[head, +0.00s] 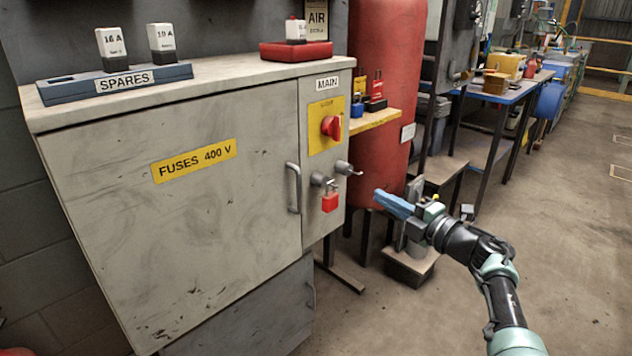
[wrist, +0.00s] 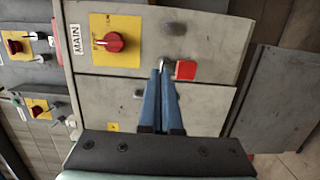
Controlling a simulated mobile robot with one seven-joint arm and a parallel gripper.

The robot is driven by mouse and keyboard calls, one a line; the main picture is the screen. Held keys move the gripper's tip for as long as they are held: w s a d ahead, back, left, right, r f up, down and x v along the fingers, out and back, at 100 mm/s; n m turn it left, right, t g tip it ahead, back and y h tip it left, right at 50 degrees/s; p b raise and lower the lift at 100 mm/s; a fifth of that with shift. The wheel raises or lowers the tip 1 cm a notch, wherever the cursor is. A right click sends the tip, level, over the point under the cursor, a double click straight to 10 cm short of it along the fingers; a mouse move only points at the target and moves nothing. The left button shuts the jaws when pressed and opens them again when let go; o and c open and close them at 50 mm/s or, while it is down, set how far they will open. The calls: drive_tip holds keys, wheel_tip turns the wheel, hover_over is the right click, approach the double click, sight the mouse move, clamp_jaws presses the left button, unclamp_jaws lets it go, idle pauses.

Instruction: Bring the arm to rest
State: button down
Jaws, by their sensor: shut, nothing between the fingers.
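My gripper (head: 378,195) is in the head view to the right of the grey fuse cabinet, in front of the red tank. Its blue fingers are shut and empty, pointing left toward the cabinet. In the wrist view my gripper (wrist: 160,68) shows its two blue fingers together at the tips, in line with the cabinet front. The cabinet (head: 220,240) has its door closed. A red padlock (head: 330,202) hangs at the hasp below the red main switch (head: 331,127). The padlock also shows in the wrist view (wrist: 186,70), just right of the fingertips.
A spares rack (head: 70,92) with two white fuses and a red holder (head: 285,52) with one stand on the cabinet top. The red tank (head: 385,80) and a small wooden shelf (head: 375,122) stand behind my arm. The floor at right (head: 570,240) is clear.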

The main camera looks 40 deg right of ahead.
drive_tip(key=w+a+r+m+t, duration=0.1)
drive_tip(key=w+a+r+t, duration=0.1)
drive_tip(key=w+a+r, duration=0.4)
drive_tip(key=w+a+r+t, duration=0.3)
drive_tip(key=a+r, duration=0.1)
drive_tip(key=r, duration=0.5)
drive_tip(key=s+a+r+m+t+h, duration=0.3)
drive_tip(key=a+r+m, duration=0.4)
drive_tip(key=a+r, duration=0.65)
drive_tip(key=s+a+r+m+t+y, duration=0.1)
drive_tip(key=s+a+r+m, duration=0.4)
drive_tip(key=s+a, duration=0.65)
drive_tip(key=s+a+r+m+y, duration=0.1)
drive_tip(key=s+a+r+m, duration=0.4)
drive_tip(key=s+a, duration=0.7)
wheel_tip(320, 180, up, 31)
drive_tip(key=w+p, duration=0.1)
drive_tip(key=p, duration=3.1)
drive_tip(key=shift+w+r+m, duration=0.15)
drive_tip(key=shift+r+m, duration=0.05)
drive_tip(key=shift+m, duration=0.1)
drive_tip(key=shift+a, duration=0.1)
